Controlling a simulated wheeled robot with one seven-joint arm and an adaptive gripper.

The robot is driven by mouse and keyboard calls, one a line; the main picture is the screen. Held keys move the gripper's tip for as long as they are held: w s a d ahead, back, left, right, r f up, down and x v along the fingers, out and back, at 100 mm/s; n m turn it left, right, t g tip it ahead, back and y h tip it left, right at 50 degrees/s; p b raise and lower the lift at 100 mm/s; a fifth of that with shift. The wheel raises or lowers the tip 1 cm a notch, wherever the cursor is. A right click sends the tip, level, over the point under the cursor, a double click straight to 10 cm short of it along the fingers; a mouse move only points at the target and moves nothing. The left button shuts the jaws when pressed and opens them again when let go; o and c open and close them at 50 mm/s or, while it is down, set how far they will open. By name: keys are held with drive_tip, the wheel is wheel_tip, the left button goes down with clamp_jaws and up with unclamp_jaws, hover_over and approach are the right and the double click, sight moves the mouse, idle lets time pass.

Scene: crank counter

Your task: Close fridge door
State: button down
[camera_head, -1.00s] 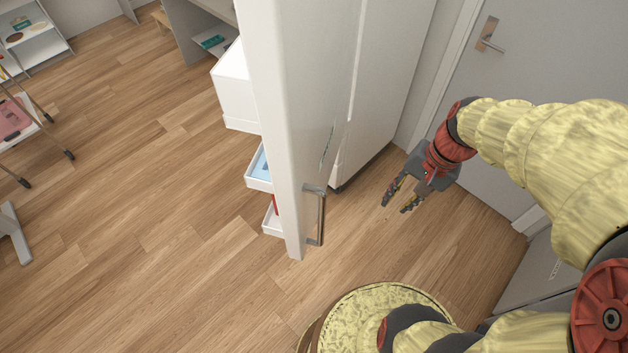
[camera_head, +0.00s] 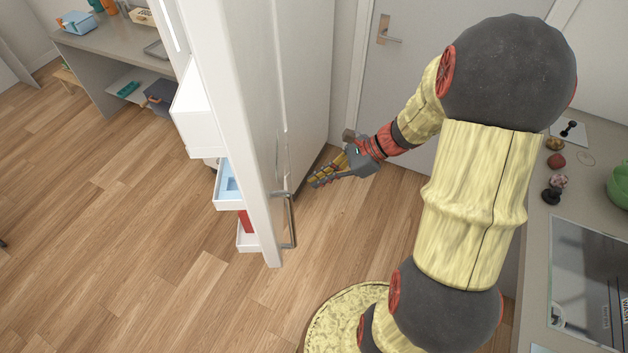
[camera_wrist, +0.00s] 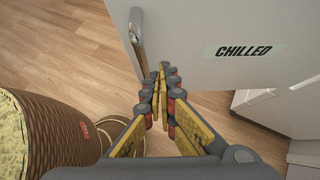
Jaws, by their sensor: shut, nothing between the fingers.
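The white fridge door (camera_head: 228,110) stands open, seen nearly edge-on in the head view, with bins on its inner side facing left. Its metal bar handle (camera_head: 289,220) is on the side facing right. My gripper (camera_head: 318,183) is shut and empty, to the right of the door and above the handle in the picture. In the wrist view, my gripper (camera_wrist: 161,90) points toward the door's outer face (camera_wrist: 210,45), which bears a "CHILLED" label (camera_wrist: 245,51). The handle (camera_wrist: 137,35) is just beyond the fingertips, at upper left. I cannot tell whether the fingers touch the door.
The fridge body (camera_head: 305,75) stands behind the door. A grey room door (camera_head: 400,75) is at the back. A counter (camera_head: 535,235) with small items and a green bowl runs along the right. A desk (camera_head: 120,45) stands at far left. Wooden floor (camera_head: 130,230) left of the door is clear.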

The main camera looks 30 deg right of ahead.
sight(286, 192)
drive_tip(key=shift+w+a+r+b+x, duration=0.15)
drive_tip(key=shift+a+r+x, duration=0.15)
drive_tip(key=shift+x, duration=1.45)
drive_tip(key=shift+w+a+r+b+x, duration=0.1)
drive_tip(key=shift+w+a+r+x, duration=0.2)
drive_tip(key=shift+x, duration=1.4)
drive_tip(key=shift+a+r+b+x, duration=0.15)
drive_tip(key=shift+r+x, duration=0.2)
drive_tip(key=shift+x, duration=1.4)
